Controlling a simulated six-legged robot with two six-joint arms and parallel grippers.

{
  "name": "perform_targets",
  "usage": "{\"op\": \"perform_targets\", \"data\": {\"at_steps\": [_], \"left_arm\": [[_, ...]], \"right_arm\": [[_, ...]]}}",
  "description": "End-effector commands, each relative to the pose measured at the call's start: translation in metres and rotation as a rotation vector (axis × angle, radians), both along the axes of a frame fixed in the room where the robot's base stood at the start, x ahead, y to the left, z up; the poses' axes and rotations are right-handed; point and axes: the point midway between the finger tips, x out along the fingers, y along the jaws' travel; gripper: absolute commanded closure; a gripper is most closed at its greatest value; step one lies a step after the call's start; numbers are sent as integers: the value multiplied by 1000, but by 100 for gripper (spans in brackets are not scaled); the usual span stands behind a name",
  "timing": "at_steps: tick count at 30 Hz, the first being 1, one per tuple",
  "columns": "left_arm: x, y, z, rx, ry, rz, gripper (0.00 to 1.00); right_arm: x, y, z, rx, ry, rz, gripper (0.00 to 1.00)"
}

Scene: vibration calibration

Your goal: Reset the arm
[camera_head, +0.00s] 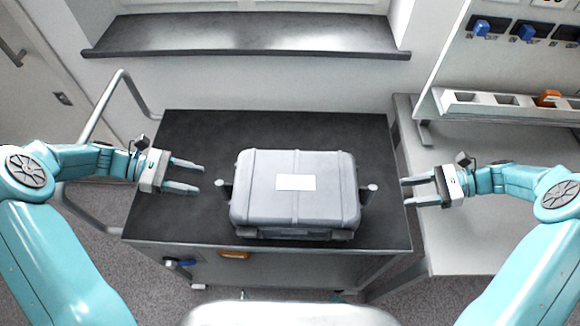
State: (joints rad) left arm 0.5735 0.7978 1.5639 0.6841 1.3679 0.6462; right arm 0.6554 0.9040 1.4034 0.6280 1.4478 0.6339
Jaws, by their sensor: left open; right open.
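My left gripper (190,178) is open and empty. It is over the left part of the dark cart top, left of the grey case and apart from it. My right gripper (406,191) is open and empty, near the right edge of the cart top, right of the case and apart from it. Both grippers point inward toward the case. The closed grey case (258,205) has a white label (295,182) on its lid and a handle on each side. Both teal arms are bent, coming in from the left and right edges.
The case stands on a dark-topped cart (190,130) with a metal push handle (100,105) at left. A white bench (460,235) with a small rack (480,103) stands at right. A window sill (245,35) is behind. Cart top behind the case is clear.

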Motion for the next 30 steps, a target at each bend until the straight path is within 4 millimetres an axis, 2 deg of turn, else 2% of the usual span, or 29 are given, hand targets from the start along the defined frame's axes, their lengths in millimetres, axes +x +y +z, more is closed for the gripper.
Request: {"op": "perform_targets", "data": {"at_steps": [15,17,24,30], "left_arm": [[0,0,2,0,0,0,50],[0,0,8,0,0,0,50],[0,0,53,0,0,0,50],[0,0,76,0,0,0,50]], "right_arm": [[0,0,2,0,-1,-1,50],[0,0,8,0,-1,-1,50],[0,0,52,0,-1,-1,50],[0,0,76,0,-1,-1,50]]}}
